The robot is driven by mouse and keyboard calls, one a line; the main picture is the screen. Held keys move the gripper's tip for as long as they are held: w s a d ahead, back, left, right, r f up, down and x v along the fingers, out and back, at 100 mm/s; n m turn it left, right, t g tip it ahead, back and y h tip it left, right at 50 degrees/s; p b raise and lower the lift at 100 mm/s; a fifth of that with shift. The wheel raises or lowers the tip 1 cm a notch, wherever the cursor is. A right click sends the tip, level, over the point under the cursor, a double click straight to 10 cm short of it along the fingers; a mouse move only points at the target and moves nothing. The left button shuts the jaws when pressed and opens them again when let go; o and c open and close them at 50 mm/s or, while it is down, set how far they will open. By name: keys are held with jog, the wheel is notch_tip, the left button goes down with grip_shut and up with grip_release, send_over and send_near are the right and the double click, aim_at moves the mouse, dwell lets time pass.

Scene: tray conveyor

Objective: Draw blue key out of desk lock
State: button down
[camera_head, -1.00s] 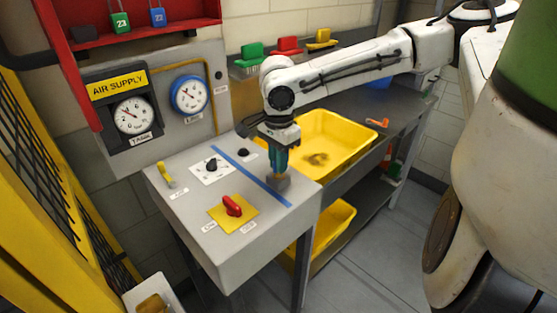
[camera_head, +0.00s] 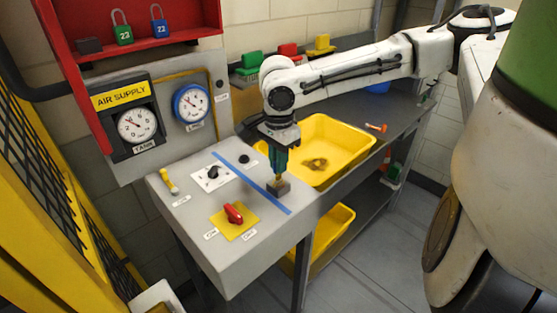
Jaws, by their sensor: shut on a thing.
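A brassy bit shows between the fingertips and the block. The key's blue part is hidden or blends with the fingers. I cannot tell whether its lower end is still inside the lock.
A red knob on a yellow plate (camera_head: 235,224), a black knob (camera_head: 213,172) and a yellow lever (camera_head: 169,183) stand on the desk. A yellow tray (camera_head: 345,130) lies behind and right. Gauges and a red padlock cabinet (camera_head: 195,24) are at the upper left.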

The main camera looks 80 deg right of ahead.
dwell(0.3)
jog(key=shift+r+p, duration=2)
jog(key=shift+r, duration=0.05)
